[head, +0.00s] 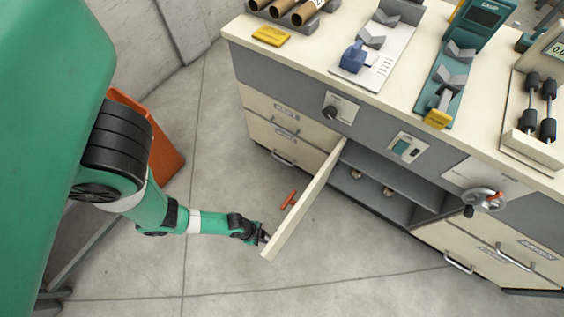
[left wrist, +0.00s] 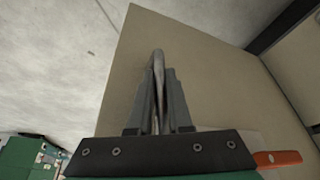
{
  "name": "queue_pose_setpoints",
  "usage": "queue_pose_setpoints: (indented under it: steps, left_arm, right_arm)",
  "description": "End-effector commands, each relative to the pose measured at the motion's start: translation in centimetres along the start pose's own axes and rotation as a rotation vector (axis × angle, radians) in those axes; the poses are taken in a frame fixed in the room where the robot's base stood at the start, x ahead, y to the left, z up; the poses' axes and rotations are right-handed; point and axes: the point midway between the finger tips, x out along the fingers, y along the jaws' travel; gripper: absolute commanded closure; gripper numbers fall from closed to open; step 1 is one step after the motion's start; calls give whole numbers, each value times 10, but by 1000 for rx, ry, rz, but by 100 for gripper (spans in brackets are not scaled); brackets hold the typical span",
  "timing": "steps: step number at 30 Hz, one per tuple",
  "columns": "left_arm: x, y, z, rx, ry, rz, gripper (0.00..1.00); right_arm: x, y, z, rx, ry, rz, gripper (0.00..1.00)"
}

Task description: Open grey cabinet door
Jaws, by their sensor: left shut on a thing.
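The cabinet door (head: 305,202) is cream-coloured in these views and stands swung well out from the workbench (head: 292,75). Its hinge side meets the bench front beside the open grey compartment (head: 375,180). My left gripper (head: 264,238) is at the door's free end. In the left wrist view my left gripper (left wrist: 158,95) is shut on the metal door handle (left wrist: 158,62), with the flat door face (left wrist: 210,70) behind it. My right gripper is in neither view.
An orange item (head: 289,200) shows beside the door. Small objects (head: 388,190) sit inside the compartment. Drawers (head: 285,130) flank it on the left, and a hand crank (head: 484,200) sticks out at right. The floor (head: 215,275) around the door's free end looks clear.

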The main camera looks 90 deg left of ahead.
Motion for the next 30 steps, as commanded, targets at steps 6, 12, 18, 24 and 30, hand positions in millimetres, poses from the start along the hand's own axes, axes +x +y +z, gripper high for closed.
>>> queue_pose_setpoints:
  steps: [6,12,18,24,30]
  left_arm:
    - [0,0,0,-1,0,0,57]
    - [0,0,0,0,1,0,53]
    - [-7,0,-1,0,1,-1,53]
    - [-50,0,-2,-6,1,-3,53]
    - [-98,0,-2,-12,1,-4,53]
  right_arm:
    - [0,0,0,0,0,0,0]
    - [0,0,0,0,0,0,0]
    - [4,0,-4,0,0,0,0]
    - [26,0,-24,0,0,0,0]
    - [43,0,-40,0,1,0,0]
